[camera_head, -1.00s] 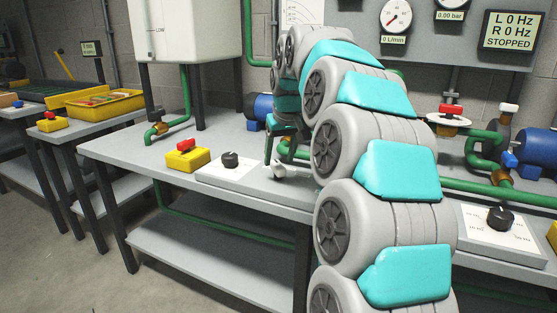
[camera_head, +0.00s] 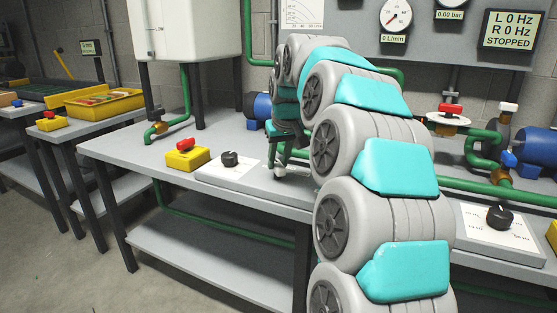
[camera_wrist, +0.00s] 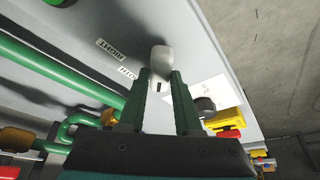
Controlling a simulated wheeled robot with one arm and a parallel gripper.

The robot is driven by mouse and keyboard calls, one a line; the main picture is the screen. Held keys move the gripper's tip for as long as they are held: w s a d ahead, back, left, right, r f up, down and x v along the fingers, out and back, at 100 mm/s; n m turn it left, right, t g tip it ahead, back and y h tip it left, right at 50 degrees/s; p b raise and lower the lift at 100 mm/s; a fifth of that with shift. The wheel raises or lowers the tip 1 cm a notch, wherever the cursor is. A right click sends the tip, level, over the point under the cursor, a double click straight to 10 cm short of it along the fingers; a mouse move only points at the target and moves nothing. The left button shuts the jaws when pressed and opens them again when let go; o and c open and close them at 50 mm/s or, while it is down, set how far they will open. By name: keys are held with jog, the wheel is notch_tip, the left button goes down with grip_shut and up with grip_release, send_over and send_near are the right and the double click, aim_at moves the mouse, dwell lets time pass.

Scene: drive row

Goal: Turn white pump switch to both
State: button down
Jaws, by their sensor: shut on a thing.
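The white pump switch (camera_wrist: 161,58) is a white knob on the grey bench, seen between my fingertips in the wrist view. A dark mark shows on its side toward my gripper. Two printed labels lie to its left: one reads RIGHT (camera_wrist: 109,49), and a partly covered one (camera_wrist: 128,73) beside my left finger seems to read BOTH. My gripper (camera_wrist: 159,73) is shut on the switch, with a finger on either side of it.
A black knob (camera_head: 230,159) on a white plate and a yellow box with a red button (camera_head: 187,157) stand left of my gripper. Green pipes (camera_wrist: 60,68) run along the bench. A blue pump (camera_head: 262,107) stands behind. A display (camera_head: 511,31) reads L 0 Hz, R 0 Hz, STOPPED.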

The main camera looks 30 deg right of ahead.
jog(key=shift+m, duration=0.3)
jog(key=shift+f+m+h+b, duration=0.15)
jog(key=shift+m+h+b, duration=0.55)
jog(key=shift+m, duration=0.5)
jog(key=shift+w+a+m+g+h+b, duration=0.1)
jog(key=shift+m+g+h+b, duration=0.35)
jog(key=shift+m, duration=1)
jog(key=shift+w+a+m+g+h+b, duration=0.1)
jog(key=shift+m+g+h+b, duration=0.3)
jog(key=shift+m, duration=1.05)
jog(key=c, duration=0.6)
grip_release()
jog(key=shift+s+r, duration=0.1)
jog(key=shift+r, duration=0.2)
jog(key=v, duration=0.7)
jog(key=shift+r, duration=0.2)
jog(key=shift+a, duration=0.1)
